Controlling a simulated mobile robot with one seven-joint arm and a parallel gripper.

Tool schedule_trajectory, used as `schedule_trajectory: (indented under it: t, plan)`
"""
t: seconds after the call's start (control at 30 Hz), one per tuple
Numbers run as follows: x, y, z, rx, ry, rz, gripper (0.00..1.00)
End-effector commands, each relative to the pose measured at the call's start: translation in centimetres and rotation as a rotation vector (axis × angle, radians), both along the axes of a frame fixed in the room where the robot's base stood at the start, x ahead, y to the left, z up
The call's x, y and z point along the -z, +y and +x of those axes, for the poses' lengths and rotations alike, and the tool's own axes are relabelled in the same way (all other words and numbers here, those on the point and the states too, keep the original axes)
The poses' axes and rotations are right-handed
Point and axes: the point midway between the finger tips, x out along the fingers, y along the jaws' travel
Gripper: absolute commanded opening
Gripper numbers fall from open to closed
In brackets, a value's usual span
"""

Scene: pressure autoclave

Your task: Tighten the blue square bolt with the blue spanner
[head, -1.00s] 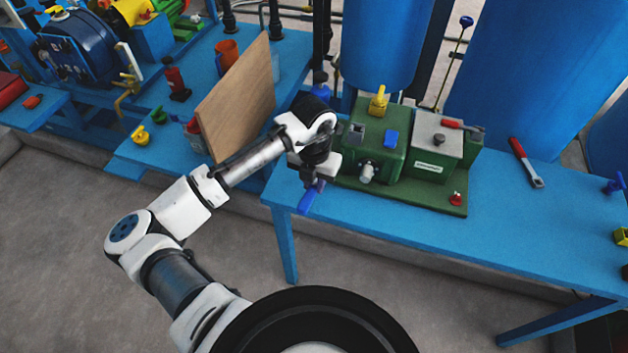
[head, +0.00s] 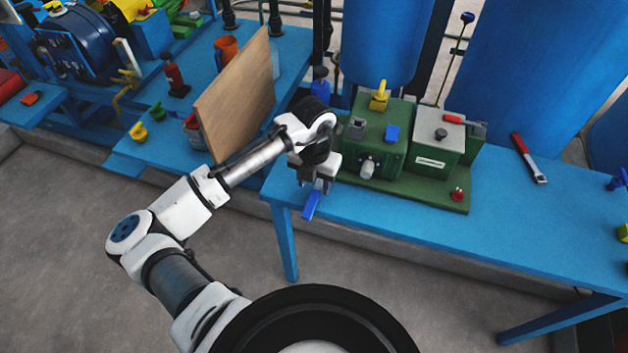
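My gripper (head: 319,182) is shut on a blue spanner (head: 312,204). The spanner's blue length slants down and slightly left from the fingers, over the left front edge of the right-hand blue table. Its upper end is hidden by the gripper. A small blue square-looking part (head: 392,132) sits on top of the green machine (head: 378,152), to the right of my gripper and apart from it. It may be the blue square bolt, but it is too small to be certain.
The right-hand blue table (head: 510,220) has free room right of the green machine. A red-handled tool (head: 529,158) lies there. A brown board (head: 236,100) stands upright behind my forearm, on the left-hand blue table (head: 165,155). A yellow part (head: 379,98) rises from the machine.

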Motion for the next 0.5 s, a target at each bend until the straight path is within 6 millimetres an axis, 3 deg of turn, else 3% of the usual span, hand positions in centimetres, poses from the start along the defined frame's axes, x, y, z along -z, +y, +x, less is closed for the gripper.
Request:
schedule_trajectory:
  t: [0.27,0.5]
  plan:
    - [-0.8,0.0,0.1,0.000,-0.001,0.000,0.47]
    - [-5.5,0.0,0.1,0.002,-0.005,0.001,0.47]
